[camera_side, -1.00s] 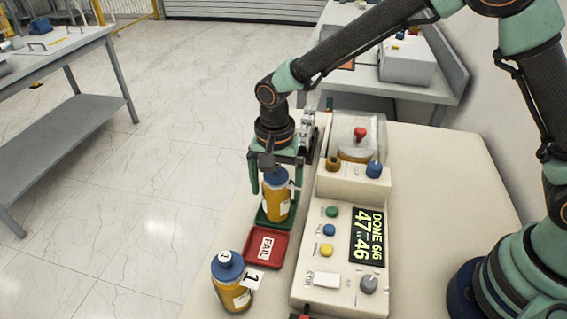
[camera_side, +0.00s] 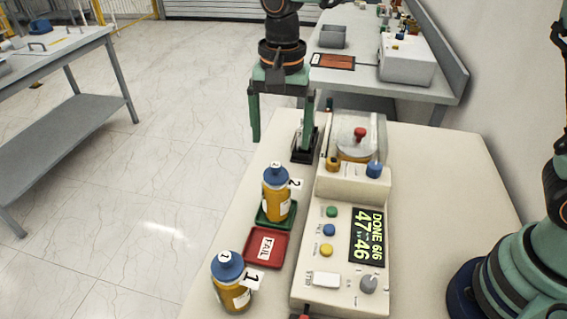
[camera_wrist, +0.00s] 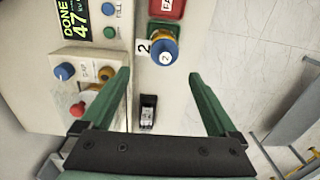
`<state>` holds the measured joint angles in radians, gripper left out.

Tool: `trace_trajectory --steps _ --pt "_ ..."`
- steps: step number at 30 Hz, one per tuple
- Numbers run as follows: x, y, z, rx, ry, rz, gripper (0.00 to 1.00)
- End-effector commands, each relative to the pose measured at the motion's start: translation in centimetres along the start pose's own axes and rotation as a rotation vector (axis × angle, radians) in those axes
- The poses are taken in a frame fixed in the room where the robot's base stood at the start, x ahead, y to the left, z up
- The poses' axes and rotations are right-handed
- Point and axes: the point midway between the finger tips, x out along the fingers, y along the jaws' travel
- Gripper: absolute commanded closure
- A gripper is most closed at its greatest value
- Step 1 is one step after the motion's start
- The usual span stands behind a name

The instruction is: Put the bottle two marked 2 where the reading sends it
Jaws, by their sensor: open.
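Bottle two (camera_side: 276,196), amber with a blue cap marked 2 and a tag 2, stands upright on the green tray (camera_side: 262,222). It also shows in the wrist view (camera_wrist: 163,52), cap towards me. The red FAIL tray (camera_side: 265,250) beside it is empty. The tester (camera_side: 340,260) has a screen (camera_side: 367,237) that reads DONE 6/6 and 47, with 46 beside it in the side view. My gripper (camera_side: 280,140) is open and empty, above and behind bottle two, apart from it. Its fingers also show spread in the wrist view (camera_wrist: 160,95).
Bottle one (camera_side: 232,284), blue cap and tag 1, stands in front of the FAIL tray. A clear-covered vessel with a red knob (camera_side: 359,134) is at the tester's back. A small black stand (camera_side: 305,145) is behind the green tray.

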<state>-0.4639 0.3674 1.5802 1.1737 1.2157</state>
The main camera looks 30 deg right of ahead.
Motion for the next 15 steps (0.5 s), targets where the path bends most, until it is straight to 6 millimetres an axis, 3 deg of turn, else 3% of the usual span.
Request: trace_trajectory --steps 6,15 --pt "-4.1 5.3 -3.0 -0.163 0.063 -0.099 0.05" --pt "-7.0 14.6 -5.2 -0.447 0.234 -0.188 0.05"
